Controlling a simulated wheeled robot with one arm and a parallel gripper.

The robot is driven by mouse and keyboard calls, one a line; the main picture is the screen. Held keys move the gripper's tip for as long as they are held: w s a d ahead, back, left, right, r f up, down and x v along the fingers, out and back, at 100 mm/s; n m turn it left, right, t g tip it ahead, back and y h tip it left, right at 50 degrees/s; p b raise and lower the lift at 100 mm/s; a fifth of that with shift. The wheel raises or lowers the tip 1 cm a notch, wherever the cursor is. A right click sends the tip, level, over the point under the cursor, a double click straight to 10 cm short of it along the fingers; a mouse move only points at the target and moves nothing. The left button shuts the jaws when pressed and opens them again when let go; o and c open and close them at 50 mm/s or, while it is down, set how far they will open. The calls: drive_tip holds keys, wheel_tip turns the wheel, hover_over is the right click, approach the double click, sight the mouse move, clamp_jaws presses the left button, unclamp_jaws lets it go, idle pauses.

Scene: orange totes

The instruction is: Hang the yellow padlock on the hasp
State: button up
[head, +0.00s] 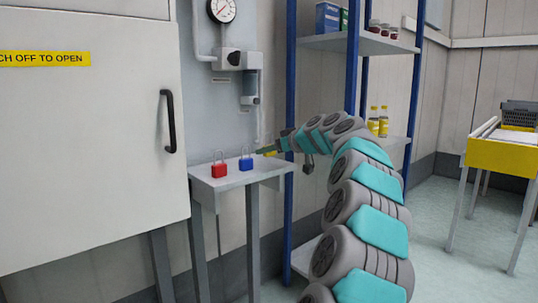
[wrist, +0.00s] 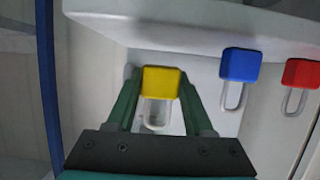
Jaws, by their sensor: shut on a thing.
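The yellow padlock (wrist: 160,80) is between the two green fingers of my gripper (wrist: 159,92) in the wrist view, with its pale shackle pointing down in that picture. My gripper is shut on its body. In the head view my gripper (head: 267,151) is over the right end of a small grey shelf, and only a sliver of the yellow padlock (head: 271,154) shows. I cannot tell whether the padlock touches the shelf. I cannot make out the hasp in either view. A large pale cabinet door (head: 85,150) with a black handle (head: 169,120) stands at the left.
A red padlock (head: 219,170) and a blue padlock (head: 246,163) stand upright on the grey shelf (head: 212,184), left of my gripper. A gauge (head: 222,10) and pipework are on the wall above. A blue-posted rack (head: 351,70) stands close behind my arm.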

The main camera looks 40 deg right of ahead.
drive_tip(key=shift+r+p, duration=0.45)
drive_tip(key=shift+r, duration=0.75)
drive_tip(key=shift+s+d+f+b, duration=0.1)
drive_tip(key=shift+s+f+b, duration=0.05)
drive_tip(key=shift+s+b, duration=0.85)
drive_tip(key=s+b, duration=0.3)
drive_tip(key=s, duration=0.5)
drive_tip(key=shift+d+b, duration=0.3)
